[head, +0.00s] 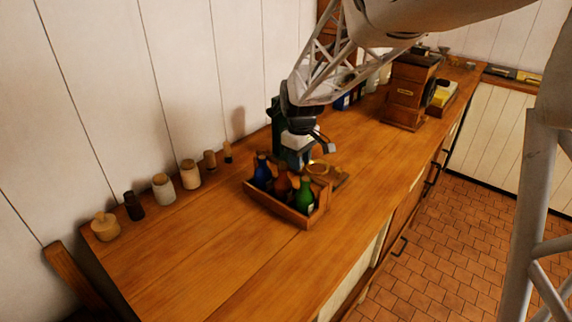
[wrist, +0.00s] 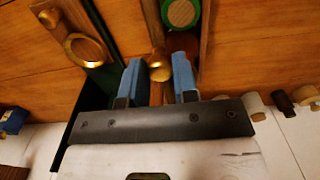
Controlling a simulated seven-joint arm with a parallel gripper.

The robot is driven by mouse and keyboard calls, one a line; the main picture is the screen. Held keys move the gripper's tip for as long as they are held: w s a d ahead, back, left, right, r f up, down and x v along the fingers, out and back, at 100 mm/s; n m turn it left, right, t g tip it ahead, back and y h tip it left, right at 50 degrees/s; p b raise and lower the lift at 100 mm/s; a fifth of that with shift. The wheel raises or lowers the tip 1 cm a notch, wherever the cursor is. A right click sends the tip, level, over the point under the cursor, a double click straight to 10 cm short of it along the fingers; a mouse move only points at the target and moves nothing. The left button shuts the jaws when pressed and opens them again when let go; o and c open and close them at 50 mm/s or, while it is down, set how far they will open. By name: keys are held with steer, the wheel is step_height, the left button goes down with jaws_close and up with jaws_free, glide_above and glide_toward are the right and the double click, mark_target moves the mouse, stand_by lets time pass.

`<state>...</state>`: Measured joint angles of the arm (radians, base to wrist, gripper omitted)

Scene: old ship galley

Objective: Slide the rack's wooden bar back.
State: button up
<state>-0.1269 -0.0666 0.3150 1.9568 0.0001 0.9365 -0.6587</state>
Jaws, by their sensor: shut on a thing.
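The wooden rack (head: 275,210) stands on the counter and holds a blue, a brown and a green bottle (head: 305,195). My gripper (head: 298,160) is low at the rack's back side in the head view and hides part of it. In the wrist view my gripper (wrist: 158,62) has its two blue fingers on either side of a brass knob (wrist: 160,68) at the end of the wooden bar (wrist: 152,22). The fingers are shut on it. Beside the bar, a green bottle top (wrist: 181,13) shows inside the rack wall (wrist: 207,35). The bar's far end is out of view.
A dark green device (head: 274,112) stands close behind my gripper, with a brass dish (head: 320,169) beside the rack. Several jars (head: 163,187) line the wall. A wooden grinder (head: 405,92) stands farther right. The counter's front left (head: 190,270) is clear.

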steer(key=shift+w+d, duration=1.3)
steer(key=shift+w, duration=0.05)
steer(key=o, duration=0.9)
steer(key=shift+r, duration=0.1)
step_height(320, 180, up, 7)
steer(key=shift+f, duration=0.1)
stand_by(0.4)
